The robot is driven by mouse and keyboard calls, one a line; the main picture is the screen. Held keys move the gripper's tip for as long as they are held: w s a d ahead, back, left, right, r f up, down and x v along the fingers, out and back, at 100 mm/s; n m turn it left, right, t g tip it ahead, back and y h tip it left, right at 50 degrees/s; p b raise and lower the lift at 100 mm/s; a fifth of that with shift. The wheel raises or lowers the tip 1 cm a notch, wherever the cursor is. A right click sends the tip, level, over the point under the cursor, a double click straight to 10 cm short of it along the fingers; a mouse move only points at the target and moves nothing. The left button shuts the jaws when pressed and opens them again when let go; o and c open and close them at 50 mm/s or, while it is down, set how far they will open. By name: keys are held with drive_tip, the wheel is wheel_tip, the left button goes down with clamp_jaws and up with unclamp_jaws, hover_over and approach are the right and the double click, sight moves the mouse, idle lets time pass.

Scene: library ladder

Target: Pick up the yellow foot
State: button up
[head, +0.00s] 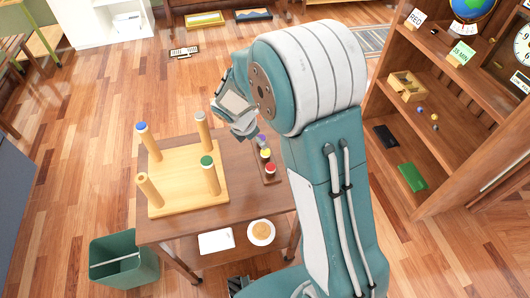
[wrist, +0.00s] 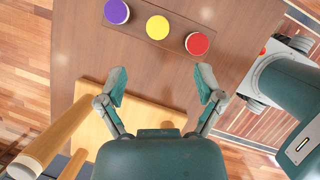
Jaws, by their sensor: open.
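The yellow foot (wrist: 158,27) is a round yellow-topped piece in the middle of a dark wooden strip (wrist: 177,35) on the table. It also shows in the head view (head: 265,154). A purple foot (wrist: 117,11) is to its left and a red foot (wrist: 197,43) to its right in the wrist view. My gripper (wrist: 161,82) is open with nothing between its fingertips. In the wrist picture the row of feet lies beyond the fingertips, and the yellow foot is roughly centred between them. In the head view my gripper (head: 243,127) is partly hidden by my arm.
An upturned wooden stool (head: 185,170) stands on the table (head: 180,243), its legs upright; some have blue or green ends. A white card (head: 216,241) and a plate (head: 261,232) lie at the front. A green bin (head: 125,262) stands left, shelves (head: 440,120) right.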

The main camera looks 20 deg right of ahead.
sight(265, 151)
drive_tip(key=shift+n, duration=0.3)
drive_tip(key=x, duration=0.6)
drive_tip(key=shift+w+d+f, duration=0.15)
drive_tip(key=shift+d+f, duration=0.1)
drive_tip(key=shift+d, duration=0.05)
drive_tip(key=x, duration=0.2)
drive_tip(key=a+x, duration=0.1)
drive_tip(key=x, duration=0.1)
drive_tip(key=shift+f, duration=0.2)
drive_tip(key=shift+w+d+f, duration=0.15)
drive_tip(key=shift+f, duration=0.15)
drive_tip(key=shift+d+f, duration=0.1)
drive_tip(key=shift+d, duration=0.15)
drive_tip(key=shift+a, duration=0.15)
drive_tip(key=c, duration=0.8)
